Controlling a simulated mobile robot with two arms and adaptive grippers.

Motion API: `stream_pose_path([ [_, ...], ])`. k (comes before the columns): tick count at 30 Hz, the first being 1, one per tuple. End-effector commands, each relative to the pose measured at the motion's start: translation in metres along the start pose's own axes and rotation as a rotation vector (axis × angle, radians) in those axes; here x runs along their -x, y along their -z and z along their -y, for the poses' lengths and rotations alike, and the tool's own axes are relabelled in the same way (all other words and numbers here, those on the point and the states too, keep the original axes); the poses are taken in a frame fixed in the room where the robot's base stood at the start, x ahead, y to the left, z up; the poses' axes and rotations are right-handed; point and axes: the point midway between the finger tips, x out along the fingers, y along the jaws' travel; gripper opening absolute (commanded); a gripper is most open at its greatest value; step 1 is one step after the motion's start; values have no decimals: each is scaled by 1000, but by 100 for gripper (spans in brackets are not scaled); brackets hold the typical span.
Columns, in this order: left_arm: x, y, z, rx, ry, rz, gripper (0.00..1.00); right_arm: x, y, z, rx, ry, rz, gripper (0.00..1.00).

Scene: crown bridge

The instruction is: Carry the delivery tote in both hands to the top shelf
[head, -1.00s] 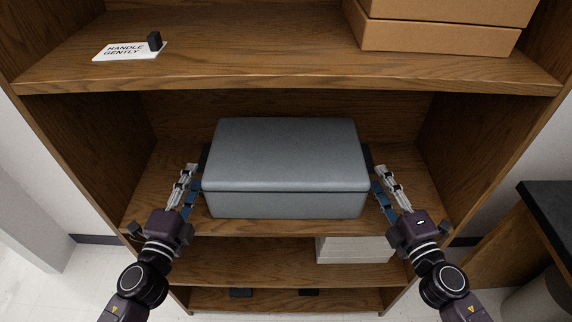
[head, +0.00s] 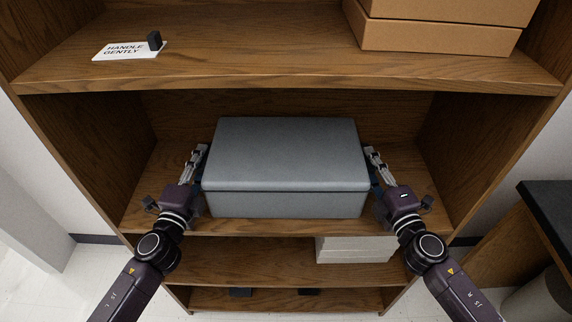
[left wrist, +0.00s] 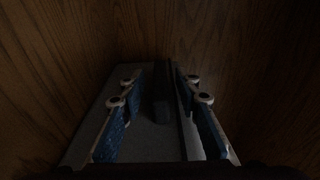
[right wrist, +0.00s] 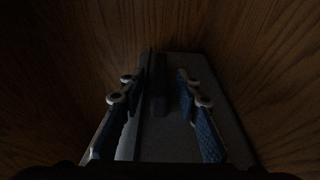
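The grey delivery tote (head: 285,160), with its lid on, rests on the middle shelf. My left gripper (head: 201,152) is at its left side and my right gripper (head: 370,152) at its right side. In the left wrist view a dark bar-like handle (left wrist: 161,97) on the tote's side lies between the spread blue-padded fingers (left wrist: 162,100). In the right wrist view a matching dark handle (right wrist: 158,95) lies between the spread fingers (right wrist: 157,100). Both grippers look open, with gaps beside the handles. In the head view the tote hides part of the fingers.
The top shelf (head: 280,70) has a "HANDLE GENTLY" card (head: 128,51) with a small black block at left and stacked cardboard boxes (head: 435,36) at right. Its middle is clear. White items (head: 354,250) lie on the shelf below. A dark-topped counter (head: 550,210) stands at right.

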Motion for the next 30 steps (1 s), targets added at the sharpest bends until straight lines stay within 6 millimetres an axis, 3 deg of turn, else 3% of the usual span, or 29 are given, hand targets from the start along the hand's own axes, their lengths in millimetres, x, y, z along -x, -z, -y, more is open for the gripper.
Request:
stream_pose_path([
  [1, 0, 0, 0, 0, 0, 0, 22, 0, 0, 0, 0, 0, 0, 22],
  [7, 0, 0, 0, 0, 0, 0, 0, 0, 0, 0, 0, 0, 0, 0],
  [30, 0, 0, 7, 0, 3, -1, 0, 0, 0, -7, 0, -2, 0, 0],
])
